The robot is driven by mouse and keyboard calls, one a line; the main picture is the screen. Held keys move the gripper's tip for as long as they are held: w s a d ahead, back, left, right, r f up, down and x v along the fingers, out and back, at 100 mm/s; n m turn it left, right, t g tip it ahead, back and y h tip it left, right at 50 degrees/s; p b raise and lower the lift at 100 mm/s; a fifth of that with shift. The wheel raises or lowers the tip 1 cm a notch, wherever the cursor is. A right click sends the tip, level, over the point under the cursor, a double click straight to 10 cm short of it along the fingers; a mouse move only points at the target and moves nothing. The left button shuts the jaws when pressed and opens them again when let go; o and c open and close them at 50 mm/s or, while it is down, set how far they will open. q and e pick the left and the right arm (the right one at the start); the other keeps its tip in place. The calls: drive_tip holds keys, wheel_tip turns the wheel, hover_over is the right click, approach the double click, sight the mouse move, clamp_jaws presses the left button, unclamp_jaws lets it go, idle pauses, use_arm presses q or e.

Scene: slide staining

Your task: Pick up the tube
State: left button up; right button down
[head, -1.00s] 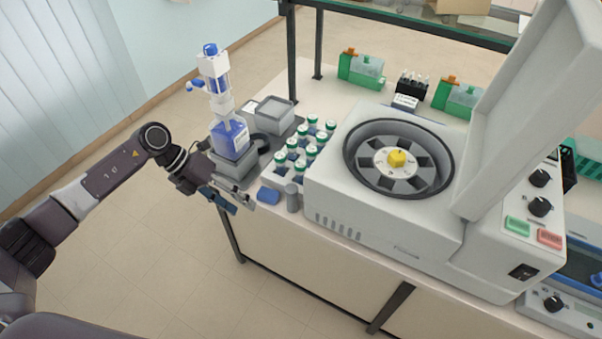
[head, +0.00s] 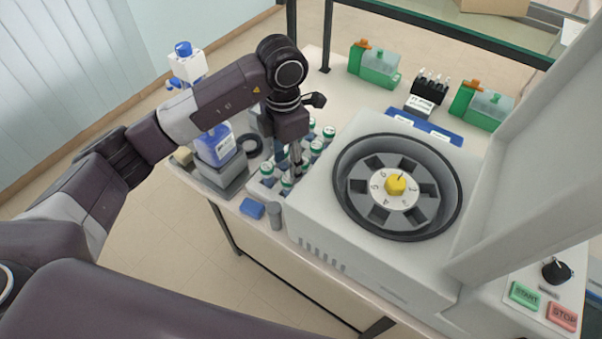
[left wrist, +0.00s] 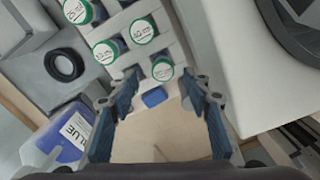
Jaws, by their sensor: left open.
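Several tubes with green-and-white caps stand upright in a white rack beside the centrifuge; which one is meant cannot be told. One of them (head: 266,169) shows at the rack's left in the head view. My left gripper (head: 288,164) points down over the rack and hides part of it. In the left wrist view my left gripper (left wrist: 161,79) is open, its blue fingers spread. A tube cap (left wrist: 163,69) lies between the fingertips in that picture; another cap (left wrist: 142,31) is beyond it. I see no tube held. My right gripper is not in view.
The open centrifuge (head: 330,222) stands right of the rack. A blue-labelled bottle (head: 216,146) is on the left, with a black ring (left wrist: 64,65) nearby. A blue block (head: 252,208) and a grey cylinder (head: 275,215) sit at the table's front edge.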

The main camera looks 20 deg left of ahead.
sight(287, 178)
use_arm(q)
drive_tip(key=shift+w+d+f, duration=0.1)
drive_tip(key=shift+d+f, duration=0.1)
drive_tip(key=f, duration=0.1)
drive_tip(key=s+f+p, duration=0.1)
drive_tip(key=f+p, duration=0.1)
drive_tip(key=shift+s+a+f, duration=0.15)
drive_tip(key=shift+a+f, duration=0.05)
drive_tip(key=shift+a, duration=0.05)
drive_tip(key=f, duration=0.2)
drive_tip(key=shift+w+d+f+p, duration=0.1)
drive_tip(key=shift+w+f+p, duration=0.1)
drive_tip(key=shift+f+p, duration=0.15)
drive_tip(key=shift+w+f, duration=0.1)
drive_tip(key=shift+f, duration=0.4)
drive_tip(key=c, duration=1.1)
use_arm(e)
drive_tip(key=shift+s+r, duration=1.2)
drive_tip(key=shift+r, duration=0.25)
